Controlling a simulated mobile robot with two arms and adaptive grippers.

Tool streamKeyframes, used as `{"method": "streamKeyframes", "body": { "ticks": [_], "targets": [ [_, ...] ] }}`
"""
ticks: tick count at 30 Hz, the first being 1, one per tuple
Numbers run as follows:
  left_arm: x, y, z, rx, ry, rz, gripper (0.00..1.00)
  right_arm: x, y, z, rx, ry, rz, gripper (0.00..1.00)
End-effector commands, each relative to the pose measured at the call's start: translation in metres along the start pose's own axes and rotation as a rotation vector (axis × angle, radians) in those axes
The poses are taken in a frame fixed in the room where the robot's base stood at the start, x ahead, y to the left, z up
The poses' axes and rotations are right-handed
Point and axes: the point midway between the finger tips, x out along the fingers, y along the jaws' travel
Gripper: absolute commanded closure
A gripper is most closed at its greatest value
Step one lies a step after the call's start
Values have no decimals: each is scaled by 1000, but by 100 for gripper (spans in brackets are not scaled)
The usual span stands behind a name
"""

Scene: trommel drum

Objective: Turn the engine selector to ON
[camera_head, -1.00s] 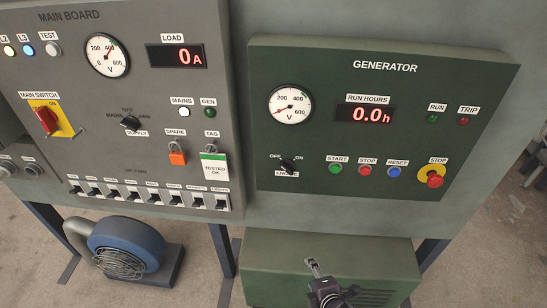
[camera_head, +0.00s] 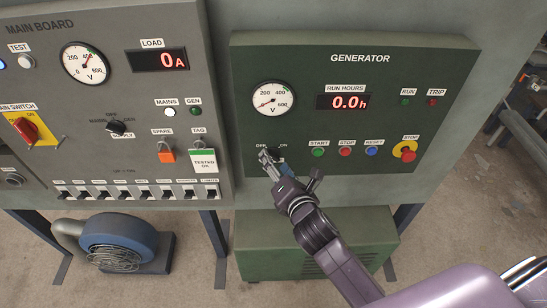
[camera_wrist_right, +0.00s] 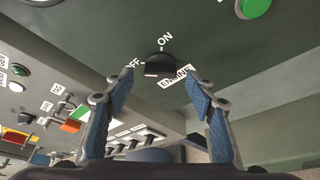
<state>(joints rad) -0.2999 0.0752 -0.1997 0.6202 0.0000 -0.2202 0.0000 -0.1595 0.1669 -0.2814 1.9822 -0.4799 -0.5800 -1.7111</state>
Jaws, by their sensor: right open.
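The engine selector (camera_wrist_right: 160,65) is a black knob on the green generator panel (camera_head: 455,80), with OFF and ON labels and an ENGINE label beside it. My right gripper (camera_wrist_right: 155,85) is open, with its two blue-padded fingers apart on either side of the knob in the wrist view; whether they touch it cannot be told. In the head view my right gripper (camera_head: 270,160) covers the selector, and only the OFF and ON labels show above it. The knob's pointer position is hard to tell. My left gripper is not in view.
Start (camera_head: 318,152), stop (camera_head: 345,151) and reset (camera_head: 372,151) buttons sit right of the selector, with a red emergency stop (camera_head: 408,152) further right. The grey main board (camera_head: 140,90) with switches stands left. A green box (camera_head: 255,245) and blue blower (camera_head: 118,240) are below.

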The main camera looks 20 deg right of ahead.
Motion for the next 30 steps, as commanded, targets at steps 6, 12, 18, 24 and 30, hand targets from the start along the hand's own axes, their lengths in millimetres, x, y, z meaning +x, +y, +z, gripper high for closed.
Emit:
{"method": "streamKeyframes", "body": {
  "ticks": [6, 12, 18, 24, 30],
  "targets": [
    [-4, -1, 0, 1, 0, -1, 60, 18, 0, 0, 1, 0, 0, 49],
    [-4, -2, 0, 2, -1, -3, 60, 21, 0, 0, 2, 1, -1, 49],
    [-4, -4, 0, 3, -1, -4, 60, 20, 0, 0, 2, 1, -1, 58],
    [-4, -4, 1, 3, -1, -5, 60, 20, 0, 0, 1, 1, -1, 80],
    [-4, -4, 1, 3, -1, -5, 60, 20, -1, 0, 3, 1, 0, 91]
  ]
}}
